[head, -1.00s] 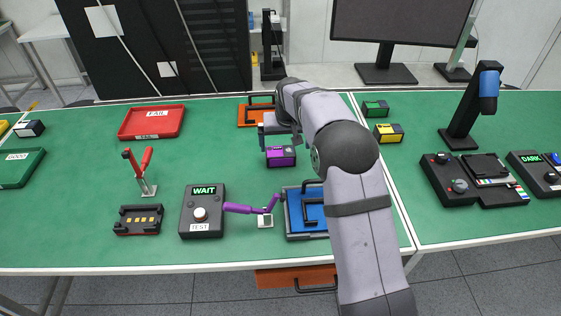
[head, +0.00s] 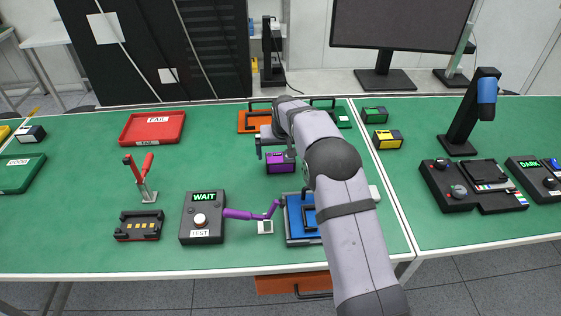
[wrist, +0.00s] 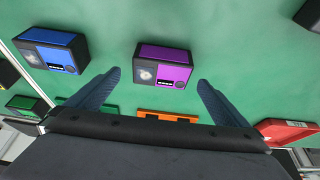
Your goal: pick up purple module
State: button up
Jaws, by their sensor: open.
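The purple module (head: 280,163) is a small box with a purple top and black sides, standing on the green table mat left of my arm. In the wrist view the purple module (wrist: 163,66) lies beyond and between my fingertips, apart from both. My gripper (wrist: 160,80) is open and empty, its two dark blue fingers spread wide. In the head view my gripper (head: 268,148) is at the module's far left side, partly hidden by my own arm.
A blue module (wrist: 52,50) stands beside the purple one in the wrist view. An orange frame (head: 255,121) is behind my gripper. A blue fixture (head: 296,228), a purple-handled clamp (head: 262,216) and a test box (head: 202,217) stand nearer the front.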

aim_at(280, 157)
jog(key=shift+p+x, duration=1.05)
jog(key=shift+x, duration=1.2)
jog(key=shift+s+a, duration=0.1)
jog(key=shift+s, duration=0.05)
jog(key=c, duration=1.3)
